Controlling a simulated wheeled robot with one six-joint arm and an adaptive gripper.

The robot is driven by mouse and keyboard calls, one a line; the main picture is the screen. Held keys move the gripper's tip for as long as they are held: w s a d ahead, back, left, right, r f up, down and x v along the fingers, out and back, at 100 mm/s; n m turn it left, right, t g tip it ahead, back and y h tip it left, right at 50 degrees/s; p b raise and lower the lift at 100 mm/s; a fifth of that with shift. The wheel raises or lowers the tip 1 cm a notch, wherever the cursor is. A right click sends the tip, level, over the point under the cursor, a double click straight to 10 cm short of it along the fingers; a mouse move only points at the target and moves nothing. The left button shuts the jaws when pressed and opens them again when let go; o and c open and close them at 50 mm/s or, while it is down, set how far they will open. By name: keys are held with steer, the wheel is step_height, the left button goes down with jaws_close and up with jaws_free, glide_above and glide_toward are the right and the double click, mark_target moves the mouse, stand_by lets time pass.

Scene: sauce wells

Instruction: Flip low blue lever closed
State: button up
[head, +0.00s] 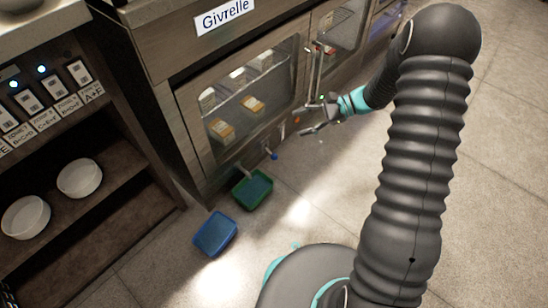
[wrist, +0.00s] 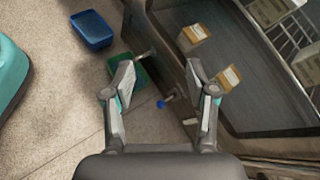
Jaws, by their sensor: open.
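The low blue lever (head: 272,155) sticks out near the bottom of the wooden cabinet front, below its glass door. Its blue knob (wrist: 160,104) shows in the wrist view between my finger bases, with a short stem running toward the cabinet. My gripper (head: 318,129) is to the right of the lever in the head view, apart from it. In the wrist view my gripper (wrist: 159,66) has its two fingers spread wide with nothing between the tips. I cannot tell the lever's exact position as open or closed.
A green bin (head: 252,189) stands on the floor below a short spout (wrist: 146,54), with a blue bin (head: 215,234) beside it. The glass-fronted cabinet (head: 166,110) holds small boxes. A shelf with white bowls (head: 79,178) stands left. Floor to the right is clear.

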steer(key=w+d+f+m+t+y+b, duration=0.1)
steer(key=w+f+m+t+y, duration=0.15)
steer(key=f, duration=0.65)
steer(key=w+f+m+t+y+b, duration=0.15)
steer(key=f+m, duration=0.25)
steer(key=f, duration=0.5)
steer(key=m+t, duration=0.4)
steer(key=m, duration=0.1)
glide_toward(274, 157)
steer(key=d, duration=0.3)
steer(key=shift+s+f, duration=0.3)
steer(key=shift+f, duration=0.1)
steer(key=shift+f+m, duration=0.2)
steer(key=shift+m, duration=0.05)
steer(key=shift+w+a, duration=0.15)
steer(key=shift+a, duration=0.15)
steer(key=b+x, duration=0.1)
steer(key=x, duration=1.1)
steer(key=shift+w+a, duration=0.3)
steer(key=shift+w, duration=0.05)
jaws_close()
